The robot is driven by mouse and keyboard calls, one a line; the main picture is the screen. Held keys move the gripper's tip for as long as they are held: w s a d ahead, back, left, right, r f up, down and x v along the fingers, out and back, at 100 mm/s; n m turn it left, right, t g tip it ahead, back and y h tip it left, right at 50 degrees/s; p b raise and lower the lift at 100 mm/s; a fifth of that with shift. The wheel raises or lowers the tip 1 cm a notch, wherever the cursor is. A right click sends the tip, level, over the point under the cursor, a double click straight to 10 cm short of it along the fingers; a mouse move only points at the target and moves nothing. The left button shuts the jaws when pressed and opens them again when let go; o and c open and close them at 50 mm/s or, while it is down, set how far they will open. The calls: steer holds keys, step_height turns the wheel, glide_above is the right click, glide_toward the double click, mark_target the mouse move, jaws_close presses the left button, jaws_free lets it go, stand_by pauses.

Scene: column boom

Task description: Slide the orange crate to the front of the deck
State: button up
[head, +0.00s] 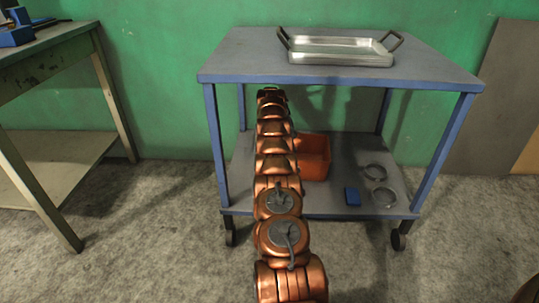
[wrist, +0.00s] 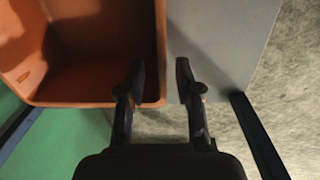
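The orange crate (head: 316,158) stands on the lower grey deck (head: 328,202) of a blue-framed cart, partly hidden behind my copper arm in the head view. In the wrist view the crate (wrist: 28,38) fills the upper left and looks empty where I see into it. My gripper (wrist: 162,77) is open. One dark finger is over the inside of the crate and the other is outside, over the grey deck (wrist: 222,35), with the crate's wall between them. I cannot tell whether either finger touches the wall. My fingertips are not clear in the head view.
The cart's upper shelf (head: 245,62) is above and holds a metal tray (head: 340,57). A worn table (head: 55,65) stands left.

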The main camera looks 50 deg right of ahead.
steer(key=shift+f, duration=0.15)
steer(key=shift+d+f+b, duration=0.1)
steer(key=shift+f+b, duration=1.5)
steer(key=shift+f, duration=2.2)
jaws_close()
